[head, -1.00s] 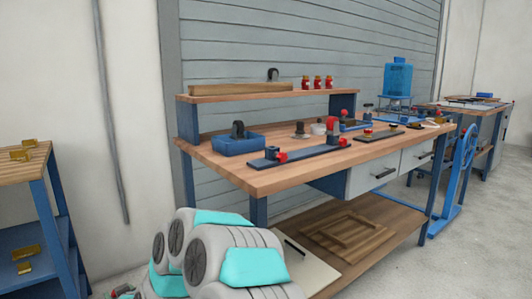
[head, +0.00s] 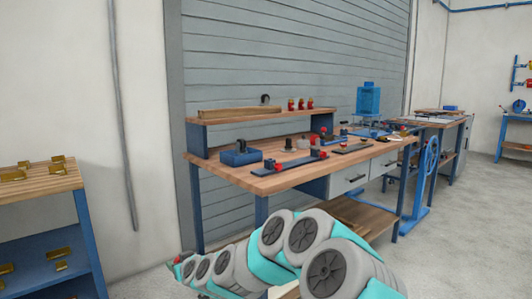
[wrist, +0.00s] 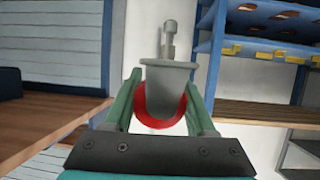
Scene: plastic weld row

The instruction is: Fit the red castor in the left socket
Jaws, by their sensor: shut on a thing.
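The red castor (wrist: 160,108) is in my gripper (wrist: 162,92) in the wrist view. It has a red wheel, a grey tapered housing and a thin grey stem pointing to the picture's top. Both green fingers close on its sides. In the head view my arm reaches toward the lower left, with a small red spot (head: 178,259) at its far end; the grip is too small to read there. I cannot tell which thing is the left socket. Several brass brackets (head: 59,165) sit on the wood-topped blue stand (head: 40,183) at the left.
A workbench (head: 262,184) stands behind my arm, with a blue bin (head: 241,157), a dark bar with red blocks (head: 296,168) and a raised shelf (head: 235,117). In the wrist view, a blue shelf (wrist: 240,55) is at the right. Floor is clear at the right.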

